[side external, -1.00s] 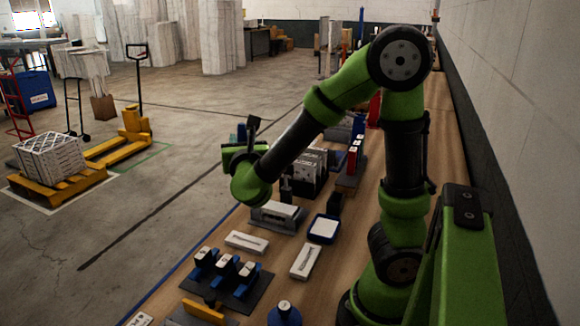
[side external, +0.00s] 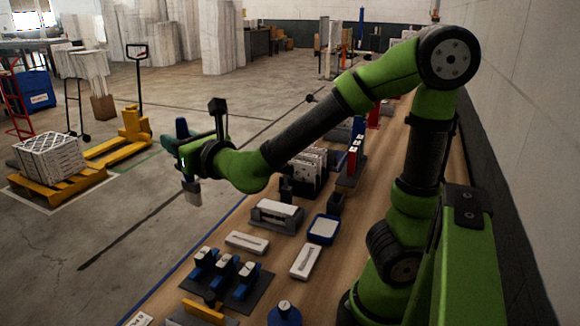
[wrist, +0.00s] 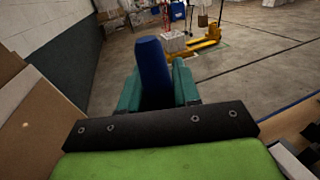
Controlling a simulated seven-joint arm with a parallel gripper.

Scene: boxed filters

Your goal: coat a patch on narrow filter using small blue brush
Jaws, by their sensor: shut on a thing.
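My gripper (side external: 187,165) is shut on the small blue brush. The brush's blue handle (wrist: 152,62) stands between the teal fingers in the wrist view. In the side view its pale head (side external: 192,192) hangs below the gripper, apart from everything and in front of the floor in the picture. A pale boxed filter (side external: 277,212) lies in a grey holder on the bench. Two flat pale pieces, one at the left (side external: 247,242) and one at the right (side external: 305,261), lie nearer the camera. I cannot tell for sure which is the narrow filter.
A blue-rimmed tray with a pale pad (side external: 312,239) sits right of the holder. A dark mat (side external: 253,293) carries several blue-and-white pieces. A rack of upright panels (side external: 308,172) stands behind. The wooden bench (side external: 330,283) has bare room between these things.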

